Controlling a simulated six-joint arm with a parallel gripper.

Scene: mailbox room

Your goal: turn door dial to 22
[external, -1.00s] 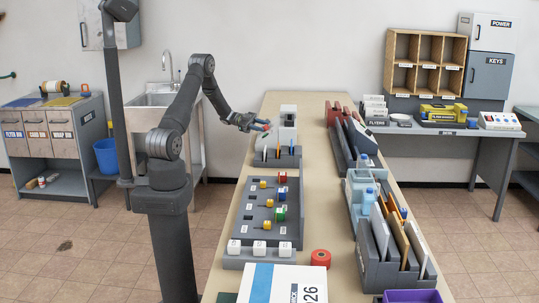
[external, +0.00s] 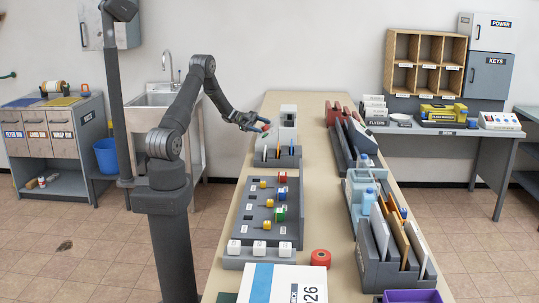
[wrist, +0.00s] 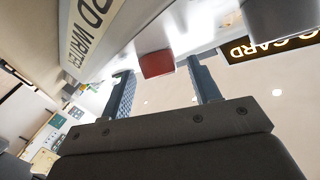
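I cannot pick out a door dial or a number 22 on one in either view. My gripper (external: 264,128) is at the left side of a white machine (external: 287,125) at the far end of the long table. In the wrist view its two dark fingers (wrist: 165,88) are apart. A red block-like part (wrist: 157,63) shows between and beyond the fingertips, against the machine's white underside; a gap shows on its right. Whether a finger touches it, I cannot tell. The machine carries a label ending in "RD WRITER" (wrist: 88,27) and a lit display ending in "CARD" (wrist: 275,45).
On the long table stand a grey peg board (external: 265,215) with coloured blocks, a red roll (external: 320,258) and racks of folders (external: 390,240). Bare tabletop runs between the board and the racks.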

